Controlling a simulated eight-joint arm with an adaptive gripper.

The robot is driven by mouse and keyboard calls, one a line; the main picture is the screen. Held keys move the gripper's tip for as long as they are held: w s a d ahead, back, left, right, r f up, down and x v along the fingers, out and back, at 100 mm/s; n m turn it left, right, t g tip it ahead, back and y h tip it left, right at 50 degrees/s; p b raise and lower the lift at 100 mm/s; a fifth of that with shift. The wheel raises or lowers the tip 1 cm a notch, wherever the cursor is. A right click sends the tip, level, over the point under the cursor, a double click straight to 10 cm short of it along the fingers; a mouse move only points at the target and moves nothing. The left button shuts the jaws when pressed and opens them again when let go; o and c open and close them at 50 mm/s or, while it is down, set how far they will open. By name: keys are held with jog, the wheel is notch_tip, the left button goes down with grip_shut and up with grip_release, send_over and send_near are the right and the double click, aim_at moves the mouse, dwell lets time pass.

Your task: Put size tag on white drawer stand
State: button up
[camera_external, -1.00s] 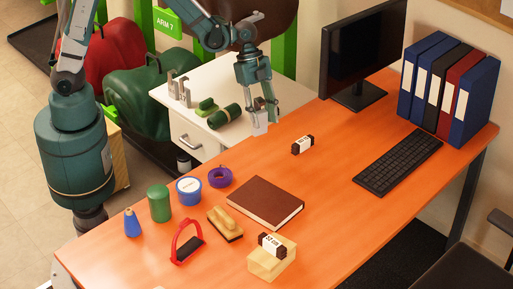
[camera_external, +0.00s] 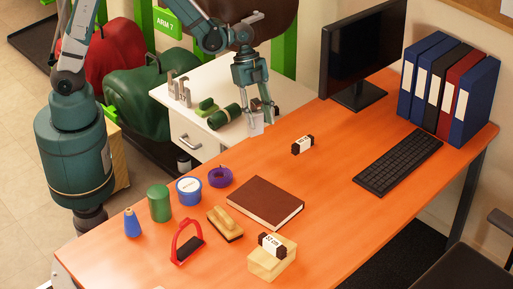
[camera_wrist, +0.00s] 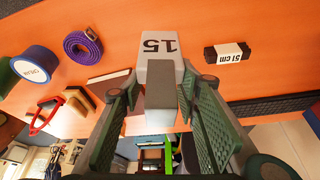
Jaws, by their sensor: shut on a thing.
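The size tag (camera_wrist: 158,50) is a pale block with a dark "15" on its face, seen between my fingers in the wrist view. My gripper (camera_external: 257,117) is shut on it and holds it upright near the desk's back edge; in the wrist view the fingers (camera_wrist: 160,90) press it from both sides. The tag also shows as a small white block (camera_external: 256,126) in the external view. The white drawer stand (camera_external: 186,139) is behind the desk, left of my gripper. The exact gap beneath the tag cannot be told.
The orange desk (camera_external: 330,190) bears a 51 cm label block (camera_external: 302,145), brown book (camera_external: 265,202), purple strap (camera_external: 220,177), keyboard (camera_external: 399,161) and monitor (camera_external: 362,50). The stand's right top looks clear.

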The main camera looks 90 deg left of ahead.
jog(key=s+a+f+m+b, duration=0.1)
jog(key=s+a+f+b, duration=0.1)
jog(key=s+a+f, duration=0.5)
jog(key=s+a+f+b, duration=0.3)
jog(key=s+a+f, duration=0.4)
jog(key=f, duration=0.5)
jog(key=shift+s+a+f+m+g, duration=0.2)
jog(key=shift+a+f+m+g, duration=0.15)
jog(key=shift+a, duration=0.9)
jog(key=shift+r, duration=0.1)
jog(key=w+a+b, duration=0.1)
jog(key=w+a, duration=1)
jog(key=shift+w+a, duration=0.35)
jog(key=shift+w+a, duration=0.1)
jog(key=shift+w+a+f+b, duration=0.2)
jog(key=shift+w+f+b, duration=0.1)
jog(key=shift+f, duration=0.35)
jog(key=shift+w+a+f+b, duration=0.2)
jog(key=shift+f+b, duration=0.1)
jog(key=shift+f, duration=0.3)
jog(key=shift+s+f, duration=0.1)
jog(key=shift+f, duration=0.4)
